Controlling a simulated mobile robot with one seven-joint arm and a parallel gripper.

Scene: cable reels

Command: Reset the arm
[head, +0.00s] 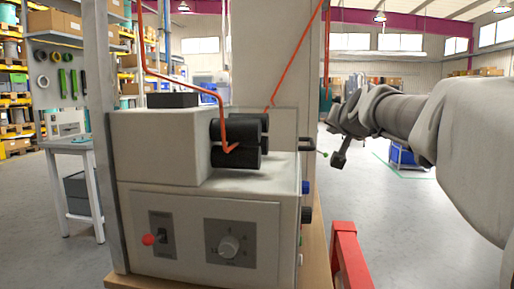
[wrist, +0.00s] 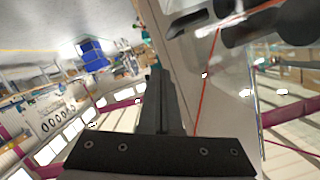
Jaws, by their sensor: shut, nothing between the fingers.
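My arm, in a pale grey cover, reaches in from the right of the head view. My gripper (head: 311,143) is at its end, just right of the cable machine (head: 160,145). In the wrist view my gripper (wrist: 158,75) shows as dark fingers pressed together, with nothing between them. The orange cable (head: 213,92) runs down to the black rollers (head: 238,155) of the machine. In the wrist view a thin stretch of the orange cable (wrist: 207,95) passes right of the fingers. I cannot tell whether the fingers touch the machine.
The machine's front has a red switch (head: 148,240) and a dial (head: 229,246). A red stand (head: 347,255) is at its lower right. A white workbench (head: 70,145) and shelves with reels are at the left. Open floor lies beyond my arm at the right.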

